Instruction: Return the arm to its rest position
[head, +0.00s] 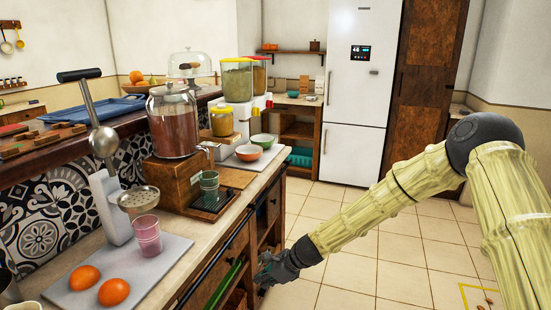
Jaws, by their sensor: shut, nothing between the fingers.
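My arm reaches in from the right edge of the head view and slopes down to the left, wrapped in a pale yellow bamboo-like cover. My gripper (270,268) is at its end, low in front of the open shelving under the counter (225,242). The gripper is shut and nothing shows in it. It is dark and small here, and I cannot tell whether it touches the shelf front.
The counter holds a lever press (103,142), a pink glass (147,236), oranges (84,278), a drink dispenser (174,125) and bowls (249,152). A white fridge (350,95) stands at the back.

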